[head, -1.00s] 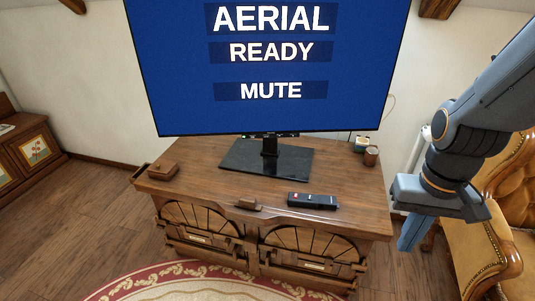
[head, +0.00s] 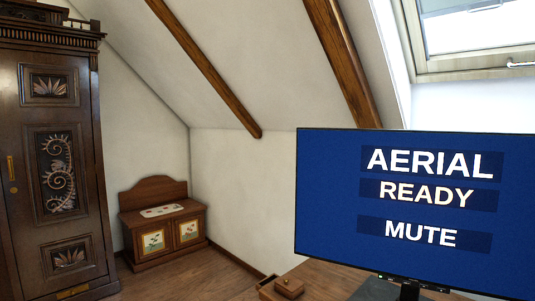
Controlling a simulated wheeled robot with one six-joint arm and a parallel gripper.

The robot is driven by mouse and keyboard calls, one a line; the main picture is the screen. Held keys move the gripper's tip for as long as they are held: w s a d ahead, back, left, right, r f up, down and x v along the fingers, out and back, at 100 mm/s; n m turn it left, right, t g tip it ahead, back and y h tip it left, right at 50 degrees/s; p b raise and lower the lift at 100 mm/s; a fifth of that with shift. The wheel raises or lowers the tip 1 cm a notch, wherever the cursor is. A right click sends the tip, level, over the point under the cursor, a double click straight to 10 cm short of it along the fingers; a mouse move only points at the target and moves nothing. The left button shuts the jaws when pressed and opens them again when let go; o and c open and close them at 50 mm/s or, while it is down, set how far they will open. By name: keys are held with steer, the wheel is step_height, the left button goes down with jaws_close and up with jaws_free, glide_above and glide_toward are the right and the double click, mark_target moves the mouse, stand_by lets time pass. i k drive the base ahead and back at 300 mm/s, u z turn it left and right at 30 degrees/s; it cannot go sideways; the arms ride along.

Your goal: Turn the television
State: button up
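The television (head: 340,215) stands at the right of the head view. Its blue screen reads "AERIAL READY MUTE" in white letters. Its stand (head: 408,290) rests on the wooden cabinet (head: 325,275), of which only the left part of the top shows. The screen is angled slightly and its right edge is near the frame's edge. My gripper is out of the picture.
A small wooden box (head: 289,287) sits on the cabinet top left of the stand. A carved armoire (head: 60,160) stands at the far left. A painted bench chest (head: 165,232) is in the corner. Some floor (head: 205,272) between is clear. A skylight (head: 465,35) is at upper right.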

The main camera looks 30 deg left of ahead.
mark_target(449, 210)
steer(key=u, duration=2.3)
steer(key=i, duration=2.85)
steer(key=z, duration=2.9)
steer(key=i, duration=0.5)
steer(key=u, duration=0.1)
